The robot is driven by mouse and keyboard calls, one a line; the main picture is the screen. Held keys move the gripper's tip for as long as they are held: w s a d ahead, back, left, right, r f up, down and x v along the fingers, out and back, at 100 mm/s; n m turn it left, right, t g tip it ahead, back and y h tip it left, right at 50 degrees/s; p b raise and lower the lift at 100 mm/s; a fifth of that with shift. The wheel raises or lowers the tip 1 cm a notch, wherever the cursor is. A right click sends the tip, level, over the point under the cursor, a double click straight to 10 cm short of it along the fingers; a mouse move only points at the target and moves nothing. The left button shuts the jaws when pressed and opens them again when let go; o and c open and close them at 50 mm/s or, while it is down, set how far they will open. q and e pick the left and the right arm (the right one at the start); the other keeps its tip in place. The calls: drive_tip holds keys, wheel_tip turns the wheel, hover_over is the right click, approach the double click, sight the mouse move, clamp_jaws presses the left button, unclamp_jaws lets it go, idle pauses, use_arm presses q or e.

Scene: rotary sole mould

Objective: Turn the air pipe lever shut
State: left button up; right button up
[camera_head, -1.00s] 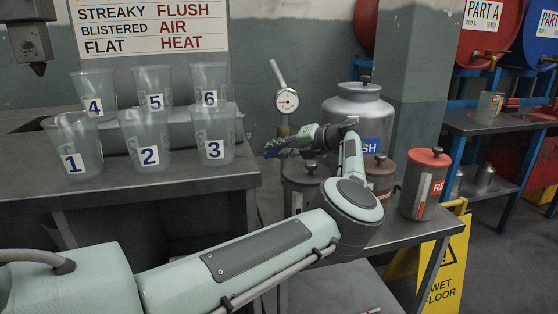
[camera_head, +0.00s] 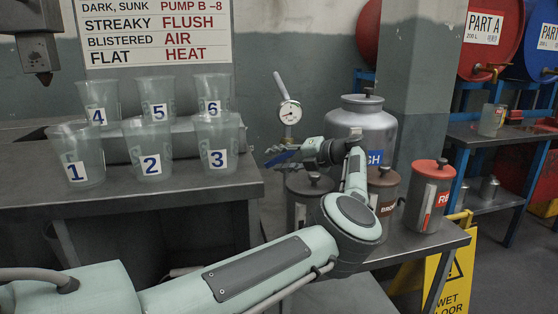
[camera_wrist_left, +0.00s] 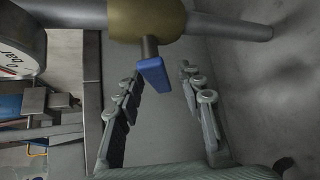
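In the left wrist view, the blue air pipe lever (camera_wrist_left: 154,76) hangs on a dark stem below a brass valve body (camera_wrist_left: 147,18) on a grey pipe (camera_wrist_left: 230,27). My left gripper (camera_wrist_left: 160,80) is open, with the lever between its two fingers and a visible gap on each side. In the head view, my left gripper (camera_head: 280,154) is at the upright pipe below the round gauge (camera_head: 290,113). A bit of blue lever (camera_head: 279,159) shows there, while the valve is largely hidden. My right gripper is not in view.
Numbered clear cups (camera_head: 150,150) stand on the bench at left. A grey pot (camera_head: 362,125), a brown-labelled can (camera_head: 383,190) and a red-lidded can (camera_head: 428,197) stand close to my left arm. A yellow wet floor sign (camera_head: 452,270) stands at lower right.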

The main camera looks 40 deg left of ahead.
use_arm(q)
drive_tip(key=shift+o, duration=0.9)
wheel_tip(320, 180, up, 9)
drive_tip(key=shift+w+a, duration=0.25)
drive_tip(key=shift+a, duration=0.05)
drive_tip(key=shift+o, duration=0.7)
drive_tip(key=shift+d+r, duration=0.1)
drive_tip(key=shift+r, duration=0.45)
drive_tip(key=shift+g, duration=0.3)
drive_tip(key=f, duration=0.4)
drive_tip(key=shift+s+f, duration=0.3)
drive_tip(key=shift+s+d+r, duration=0.1)
drive_tip(key=shift+d+r, duration=0.1)
drive_tip(key=shift+c, duration=1.4)
drive_tip(key=shift+d, duration=0.2)
drive_tip(key=shift+c, duration=0.2)
drive_tip(key=d, duration=0.8)
drive_tip(key=shift+d+f, duration=0.25)
drive_tip(key=shift+f, duration=0.05)
